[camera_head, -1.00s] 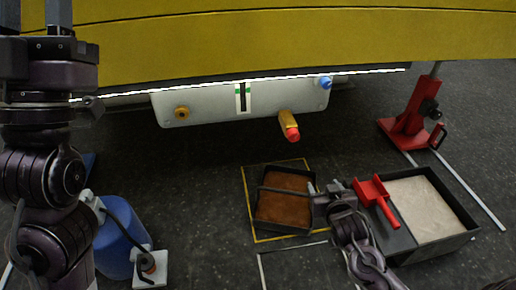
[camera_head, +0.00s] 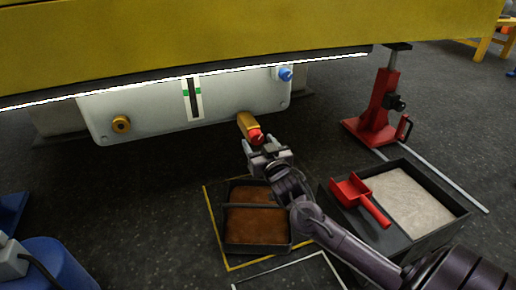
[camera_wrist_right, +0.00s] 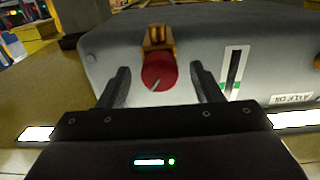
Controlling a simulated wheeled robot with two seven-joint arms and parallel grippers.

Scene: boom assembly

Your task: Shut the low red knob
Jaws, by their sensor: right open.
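The low red knob (camera_head: 256,136) sits on the end of a brass fitting (camera_head: 246,122) that sticks out of the lower edge of the pale panel (camera_head: 150,112). My right gripper (camera_head: 263,145) is open, right at the knob in the head view. In the right wrist view the red knob (camera_wrist_right: 158,71) lies between the two open fingers (camera_wrist_right: 160,88), with a visible gap on each side. A white mark shows on the knob's face. My left gripper is not in view.
A blue knob (camera_head: 285,74) and a brass fitting (camera_head: 121,124) are on the same panel. Below are a tray of brown liquid (camera_head: 258,226), a sand box (camera_head: 462,211) with a red scoop (camera_head: 360,201), and a red jack stand (camera_head: 379,110). A yellow beam (camera_head: 200,40) hangs above.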

